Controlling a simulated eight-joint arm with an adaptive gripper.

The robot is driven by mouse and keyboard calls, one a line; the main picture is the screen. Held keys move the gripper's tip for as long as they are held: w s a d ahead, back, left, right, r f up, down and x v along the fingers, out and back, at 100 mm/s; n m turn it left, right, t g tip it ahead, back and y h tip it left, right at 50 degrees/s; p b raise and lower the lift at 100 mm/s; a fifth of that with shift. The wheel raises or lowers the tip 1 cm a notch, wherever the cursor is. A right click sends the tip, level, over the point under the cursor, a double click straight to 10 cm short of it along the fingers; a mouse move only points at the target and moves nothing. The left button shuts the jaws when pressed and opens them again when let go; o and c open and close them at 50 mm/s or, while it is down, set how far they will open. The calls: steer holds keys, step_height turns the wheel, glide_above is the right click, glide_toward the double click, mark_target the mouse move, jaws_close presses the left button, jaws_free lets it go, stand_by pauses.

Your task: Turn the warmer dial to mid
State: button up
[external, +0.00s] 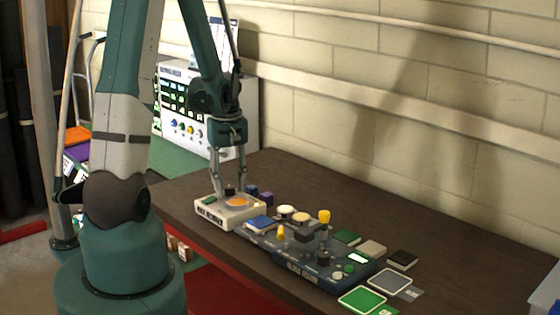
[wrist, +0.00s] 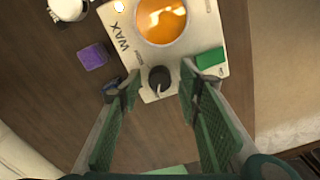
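The wax warmer is a cream box marked WAX, on the table in the external view (external: 215,215) and at the top of the wrist view (wrist: 122,55). Its round pot of orange wax shows in the wrist view (wrist: 163,18). The warmer dial (wrist: 159,79) is a small black knob near the box's edge, with a pale mark on it. The small lettering around it is unreadable. My gripper (wrist: 150,82) is open, its fingers apart on either side of the dial; contact is not visible. In the external view, my gripper (external: 229,186) points down over the warmer's far side.
A green block (wrist: 210,58) sits on the warmer's corner by the right finger. A purple block (wrist: 92,56) lies on the table to the left. A dark console (external: 320,275) with knobs and yellow parts adjoins the warmer. The table's far right (external: 440,235) is clear.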

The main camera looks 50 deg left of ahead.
steer(key=shift+f, duration=0.1)
steer(key=c, duration=0.9)
steer(key=shift+f+m+b, duration=0.1)
steer(key=shift+m+b, duration=0.25)
steer(key=shift+m, duration=0.05)
steer(key=m+b, duration=0.3)
steer(key=m, duration=0.2)
steer(key=m+b, duration=0.2)
steer(key=m, duration=0.4)
steer(key=shift+b, duration=0.4)
steer(key=o, duration=0.9)
